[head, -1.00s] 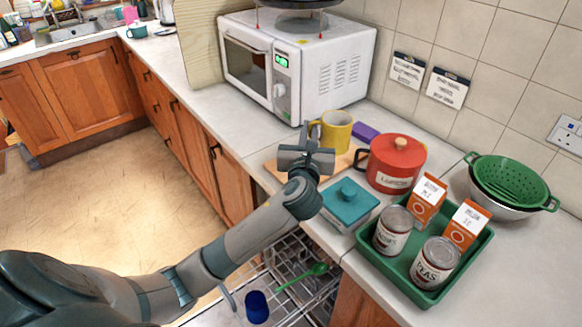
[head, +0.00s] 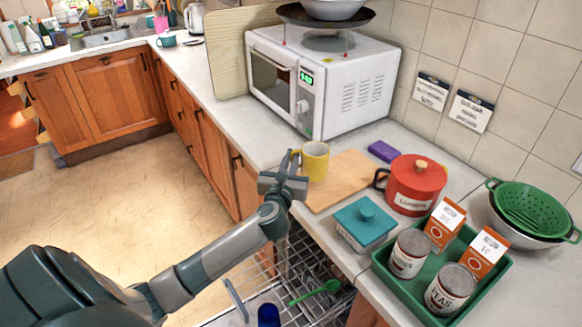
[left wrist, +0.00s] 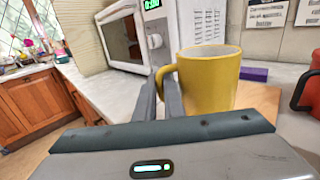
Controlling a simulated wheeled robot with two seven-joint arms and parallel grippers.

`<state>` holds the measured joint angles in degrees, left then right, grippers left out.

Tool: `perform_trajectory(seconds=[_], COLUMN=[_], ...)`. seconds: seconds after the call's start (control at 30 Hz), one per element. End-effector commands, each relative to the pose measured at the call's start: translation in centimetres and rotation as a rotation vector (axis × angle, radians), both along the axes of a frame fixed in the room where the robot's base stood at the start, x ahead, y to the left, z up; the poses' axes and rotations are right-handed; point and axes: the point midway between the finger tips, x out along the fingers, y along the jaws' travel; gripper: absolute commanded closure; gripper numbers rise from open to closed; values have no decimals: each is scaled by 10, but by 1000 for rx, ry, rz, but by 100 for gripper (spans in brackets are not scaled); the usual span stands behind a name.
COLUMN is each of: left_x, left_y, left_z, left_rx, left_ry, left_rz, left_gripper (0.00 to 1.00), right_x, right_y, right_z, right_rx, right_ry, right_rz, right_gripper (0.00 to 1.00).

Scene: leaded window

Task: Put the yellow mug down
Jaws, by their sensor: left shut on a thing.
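The yellow mug (head: 315,161) is upright at the left end of the wooden board (head: 343,181), near the counter's front edge. My left gripper (head: 294,163) is shut on the mug's handle, on the mug's left side. In the left wrist view the mug (left wrist: 212,82) stands right of the two fingers (left wrist: 165,92), which close on its handle. I cannot tell whether the mug's base touches the board or hangs just above it. My right gripper is not in view.
A white microwave (head: 345,95) stands behind the mug. A purple block (head: 383,151), a red pot (head: 415,188), a teal lidded box (head: 364,222) and a green tray (head: 385,275) with cans and cartons stand to the right. An open dishwasher rack (head: 300,270) is below. Much of the board is bare.

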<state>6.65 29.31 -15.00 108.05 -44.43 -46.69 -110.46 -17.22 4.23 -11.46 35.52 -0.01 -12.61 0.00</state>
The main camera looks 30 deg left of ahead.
Motion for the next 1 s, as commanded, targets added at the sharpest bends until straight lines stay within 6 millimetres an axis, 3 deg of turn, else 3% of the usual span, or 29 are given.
perform_trajectory(seconds=[0.43,0.77,1.0], left_x=[0,-1,0], left_y=[4,4,4], left_z=[-3,-38,-41], left_rx=[-1,-2,0], left_ry=[-3,0,-2], left_rz=[-1,1,-1], left_gripper=[100,100,100], right_x=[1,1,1], right_y=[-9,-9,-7], right_z=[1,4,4], right_rx=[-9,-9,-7], right_ry=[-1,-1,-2], right_rz=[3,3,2], right_gripper=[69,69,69])
